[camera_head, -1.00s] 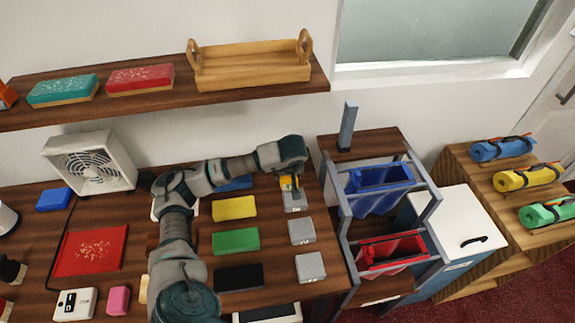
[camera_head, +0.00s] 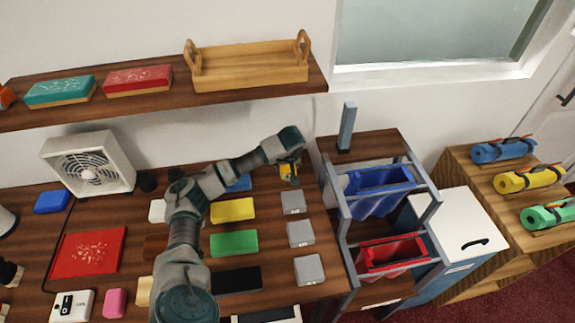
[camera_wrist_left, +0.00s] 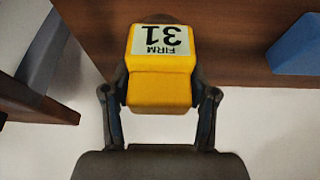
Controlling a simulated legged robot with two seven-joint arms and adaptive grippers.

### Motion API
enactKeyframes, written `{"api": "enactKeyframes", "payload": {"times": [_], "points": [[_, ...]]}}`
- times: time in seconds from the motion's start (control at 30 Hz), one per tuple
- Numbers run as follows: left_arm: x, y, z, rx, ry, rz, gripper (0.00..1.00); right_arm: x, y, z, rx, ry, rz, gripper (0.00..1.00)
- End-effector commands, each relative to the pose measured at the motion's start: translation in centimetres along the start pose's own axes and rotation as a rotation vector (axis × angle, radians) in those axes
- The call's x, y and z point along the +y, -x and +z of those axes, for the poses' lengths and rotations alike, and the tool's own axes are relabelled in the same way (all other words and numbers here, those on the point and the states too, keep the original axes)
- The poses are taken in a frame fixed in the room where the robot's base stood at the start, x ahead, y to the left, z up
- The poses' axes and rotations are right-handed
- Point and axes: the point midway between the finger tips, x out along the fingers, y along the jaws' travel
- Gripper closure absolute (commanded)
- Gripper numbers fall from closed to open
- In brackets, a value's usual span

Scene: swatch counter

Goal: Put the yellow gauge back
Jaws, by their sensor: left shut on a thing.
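The yellow gauge (camera_wrist_left: 160,85), with a white label reading "FIRM 31", is between the fingers of my left gripper (camera_wrist_left: 160,95), which is shut on it. In the head view the gauge (camera_head: 289,173) shows small below the left gripper (camera_head: 290,165). It is held up behind the far grey block (camera_head: 293,203), near the counter's right end. Two more grey blocks, a middle one (camera_head: 300,233) and a near one (camera_head: 309,270), stand in line towards the front. My right gripper is not in view.
Yellow (camera_head: 233,210), green (camera_head: 233,243) and black (camera_head: 237,279) blocks lie left of the grey ones. A blue block (camera_head: 239,183) is partly hidden by my arm. A rack with blue (camera_head: 380,190) and red (camera_head: 392,256) bins stands to the right. A shelf (camera_head: 150,107) runs above.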

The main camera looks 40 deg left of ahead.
Motion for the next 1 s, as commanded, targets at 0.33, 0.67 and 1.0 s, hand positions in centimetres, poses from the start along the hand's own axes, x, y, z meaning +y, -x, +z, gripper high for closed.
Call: {"api": "enactKeyframes", "payload": {"times": [0.33, 0.67, 1.0], "points": [[-0.1, -0.3, 0.0, -0.002, 0.001, 0.000, 0.17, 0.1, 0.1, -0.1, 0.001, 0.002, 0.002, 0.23], [0.1, 1.6, -0.1, 0.002, 0.000, 0.002, 0.17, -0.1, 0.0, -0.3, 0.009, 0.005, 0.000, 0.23], [0.0, 9.0, -0.2, 0.003, 0.001, 0.003, 0.17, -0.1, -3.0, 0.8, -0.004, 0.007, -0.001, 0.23]]}}
